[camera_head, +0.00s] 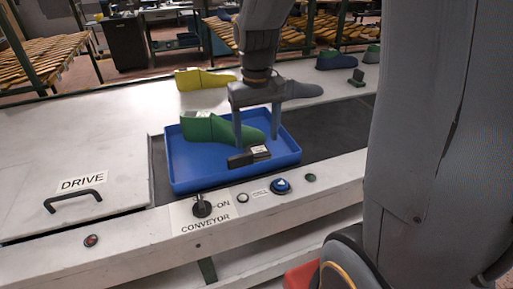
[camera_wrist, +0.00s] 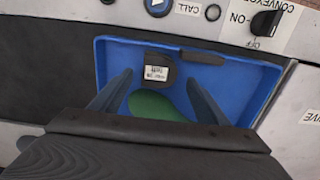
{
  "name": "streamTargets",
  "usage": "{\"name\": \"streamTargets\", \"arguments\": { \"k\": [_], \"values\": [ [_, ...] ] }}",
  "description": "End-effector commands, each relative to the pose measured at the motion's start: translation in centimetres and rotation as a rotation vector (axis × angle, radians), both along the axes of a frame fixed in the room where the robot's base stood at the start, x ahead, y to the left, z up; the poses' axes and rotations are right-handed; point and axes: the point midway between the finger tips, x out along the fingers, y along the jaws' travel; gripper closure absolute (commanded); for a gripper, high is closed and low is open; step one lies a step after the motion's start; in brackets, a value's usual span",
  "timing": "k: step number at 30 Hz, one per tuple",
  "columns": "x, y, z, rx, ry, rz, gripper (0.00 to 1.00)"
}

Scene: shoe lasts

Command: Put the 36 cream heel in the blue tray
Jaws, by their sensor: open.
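The blue tray (camera_head: 180,170) sits on the conveyor; its floor and rim also show in the wrist view (camera_wrist: 245,85). A dark block with a white label (camera_head: 261,152) lies in it near the front wall; the label is too small to read surely. A dark bar (camera_head: 238,161) lies just left of it. A green shoe last (camera_head: 205,128) lies in the tray behind them. My gripper (camera_head: 257,140) is open and points down into the tray, its fingers on either side of the labelled block (camera_wrist: 158,72) in the wrist view. I cannot make out a cream heel.
Behind the tray stand a yellow last (camera_head: 200,78), a grey last (camera_head: 303,89), a dark blue last (camera_head: 335,61) and a small dark green block (camera_head: 357,77). A switch (camera_head: 201,206) and buttons line the front edge. The white panel at left is clear.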

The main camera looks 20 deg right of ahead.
Motion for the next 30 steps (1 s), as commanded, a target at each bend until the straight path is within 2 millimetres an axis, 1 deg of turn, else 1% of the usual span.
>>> {"name": "streamTargets", "arguments": {
  "k": [1,6,12,16,30],
  "values": [
    [0.2,0.0,1.1,0.0,-0.006,0.0,0.31],
    [0.1,0.0,4.1,0.0,-0.004,0.0,0.31],
    [0.0,0.0,5.9,0.0,-0.001,0.0,0.31],
    [0.0,0.0,6.2,0.0,0.0,0.0,0.31],
    [0.0,0.0,6.1,0.0,0.001,0.0,0.31]
  ]
}}
